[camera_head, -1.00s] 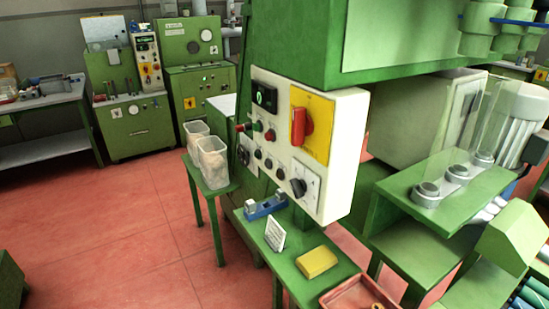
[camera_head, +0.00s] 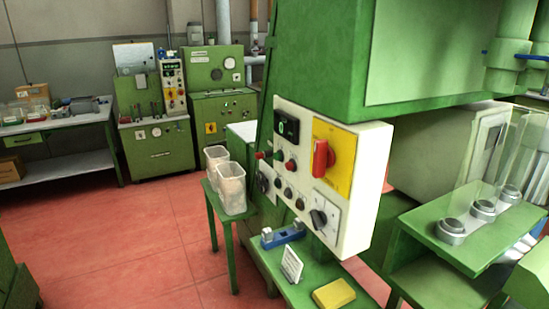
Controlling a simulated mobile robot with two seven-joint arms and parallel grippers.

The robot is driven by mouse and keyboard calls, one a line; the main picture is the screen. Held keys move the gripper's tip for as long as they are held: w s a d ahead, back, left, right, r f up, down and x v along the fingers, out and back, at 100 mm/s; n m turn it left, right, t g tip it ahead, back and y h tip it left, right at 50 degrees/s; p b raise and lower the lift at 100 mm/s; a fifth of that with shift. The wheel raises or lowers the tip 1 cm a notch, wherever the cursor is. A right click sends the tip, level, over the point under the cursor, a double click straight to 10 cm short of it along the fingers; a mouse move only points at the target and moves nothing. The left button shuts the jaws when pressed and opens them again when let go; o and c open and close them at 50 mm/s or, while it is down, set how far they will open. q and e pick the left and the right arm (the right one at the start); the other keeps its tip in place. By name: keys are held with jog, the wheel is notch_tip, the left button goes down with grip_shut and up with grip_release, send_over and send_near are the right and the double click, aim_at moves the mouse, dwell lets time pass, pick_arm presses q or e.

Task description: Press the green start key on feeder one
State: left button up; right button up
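A white control panel (camera_head: 358,195) is mounted on the large green machine, angled toward the left. A small green key (camera_head: 279,154) sits on its left part, below a black display (camera_head: 287,125) with a green digit. A red key (camera_head: 291,165) is just to the right of the green key. No label naming feeder one is readable. Neither of my grippers is in view, and nothing touches the panel.
A yellow plate with a red rotary switch (camera_head: 321,158) and a black knob (camera_head: 318,218) share the panel. Below stand a green table with a blue tool (camera_head: 283,236), a white card (camera_head: 292,264) and a yellow block (camera_head: 334,294). Clear bins (camera_head: 231,188) stand left. Red floor (camera_head: 130,235) is open.

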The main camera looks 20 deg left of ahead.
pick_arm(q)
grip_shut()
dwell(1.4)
